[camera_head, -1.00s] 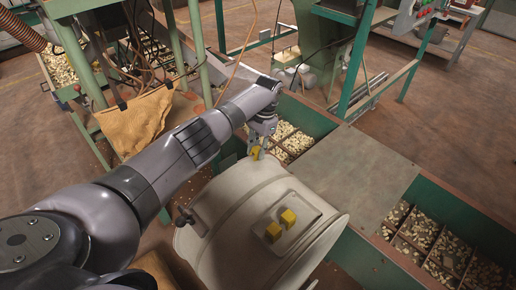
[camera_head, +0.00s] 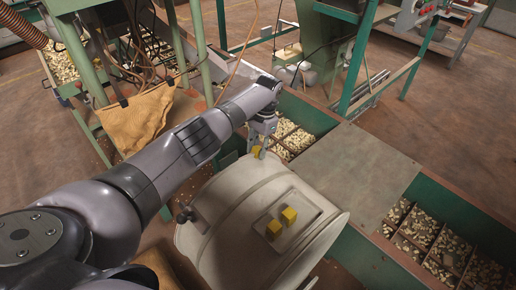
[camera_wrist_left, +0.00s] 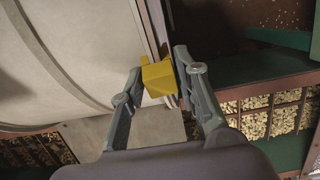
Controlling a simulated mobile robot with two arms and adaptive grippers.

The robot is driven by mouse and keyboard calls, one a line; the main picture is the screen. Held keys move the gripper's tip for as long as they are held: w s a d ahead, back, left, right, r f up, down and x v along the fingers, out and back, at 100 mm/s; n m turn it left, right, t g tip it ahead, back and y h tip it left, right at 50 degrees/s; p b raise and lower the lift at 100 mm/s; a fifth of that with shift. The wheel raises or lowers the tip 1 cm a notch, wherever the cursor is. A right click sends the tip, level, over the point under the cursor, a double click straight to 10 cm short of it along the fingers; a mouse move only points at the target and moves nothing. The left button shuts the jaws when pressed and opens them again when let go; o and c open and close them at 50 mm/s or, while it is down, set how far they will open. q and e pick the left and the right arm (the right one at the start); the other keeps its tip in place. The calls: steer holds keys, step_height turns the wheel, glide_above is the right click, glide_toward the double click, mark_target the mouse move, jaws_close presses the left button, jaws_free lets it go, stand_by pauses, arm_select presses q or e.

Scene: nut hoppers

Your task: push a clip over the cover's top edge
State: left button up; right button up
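My left gripper (camera_head: 259,148) is beside the top rim of the pale drum. It is shut on a yellow clip (camera_head: 257,153). In the left wrist view the clip (camera_wrist_left: 158,79) sits between the two fingertips (camera_wrist_left: 158,80), close to a thin pale edge (camera_wrist_left: 153,28) that runs beside the drum. I take this edge to be the cover's, but I cannot tell whether the clip touches or straddles it. Two more yellow clips, one (camera_head: 274,229) and another (camera_head: 289,215), rest on a small tray (camera_head: 308,221) on the drum. My right gripper is not in view.
The pale drum (camera_head: 225,230) stands close under my left arm. Beyond it are green hoppers with nuts in compartments (camera_head: 297,141) and a flat grey panel (camera_head: 360,170). A burlap sack (camera_head: 135,122) hangs on the green frame at left. Open floor (camera_head: 445,120) lies at right.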

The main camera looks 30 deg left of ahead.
arm_select(q)
steer(key=o, duration=0.3)
